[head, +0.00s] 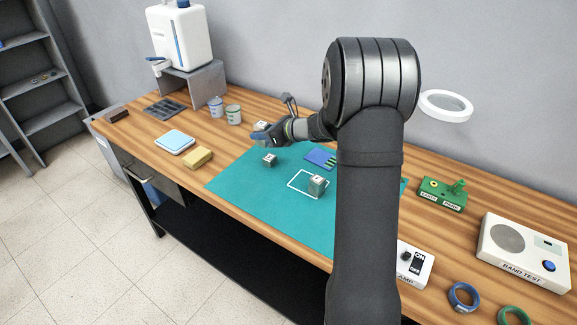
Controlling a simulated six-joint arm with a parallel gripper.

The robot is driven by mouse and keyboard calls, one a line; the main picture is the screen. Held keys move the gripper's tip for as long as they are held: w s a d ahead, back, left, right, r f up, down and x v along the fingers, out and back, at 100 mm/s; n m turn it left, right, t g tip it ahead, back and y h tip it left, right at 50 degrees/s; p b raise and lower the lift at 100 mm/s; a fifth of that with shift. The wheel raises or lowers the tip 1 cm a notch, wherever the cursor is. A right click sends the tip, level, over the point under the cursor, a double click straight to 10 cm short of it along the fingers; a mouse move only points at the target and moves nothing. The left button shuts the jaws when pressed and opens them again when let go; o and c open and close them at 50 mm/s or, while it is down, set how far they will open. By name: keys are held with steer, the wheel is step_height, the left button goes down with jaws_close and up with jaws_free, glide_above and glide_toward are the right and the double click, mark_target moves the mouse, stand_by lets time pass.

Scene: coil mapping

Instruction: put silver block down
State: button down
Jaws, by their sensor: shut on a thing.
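My gripper (264,137) reaches in from the right over the far left part of the green mat (240,182). It is shut on a small pale block (261,125) with a dark mark on top, which I take to be the silver block; the fingers partly hide it. Its height above the surface is hard to tell. A second small grey block (269,159) is on the mat just below the gripper in the picture. A third grey-green block (317,183) stands at the right side of a white outlined rectangle (294,186) on the mat.
A blue card (320,158) lies on the mat, partly behind my arm. A yellow sponge-like block (198,157), a pale blue-topped box (174,142) and two cups (233,115) stand left. A green board (441,194), a band test box (524,252) and coils (463,297) are right.

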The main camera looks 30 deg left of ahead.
steer(key=s+d+t, duration=0.1)
steer(key=s+d, duration=0.3)
steer(key=d, duration=0.6)
steer(key=shift+m, duration=0.3)
steer(key=s+a+f, duration=0.1)
steer(key=a+f, duration=0.1)
steer(key=a, duration=0.1)
steer(key=s+a+f, duration=0.2)
steer(key=a, duration=0.2)
steer(key=s+a+f, duration=0.2)
steer(key=a, duration=0.1)
steer(key=shift+a+f, duration=0.25)
steer(key=shift+f, duration=0.15)
steer(key=shift+s+a+f, duration=0.1)
steer(key=shift+f, duration=1.95)
steer(key=shift+f, duration=0.2)
steer(key=c, duration=1)
jaws_free()
steer(key=shift+c, duration=0.2)
steer(key=shift+r, duration=0.1)
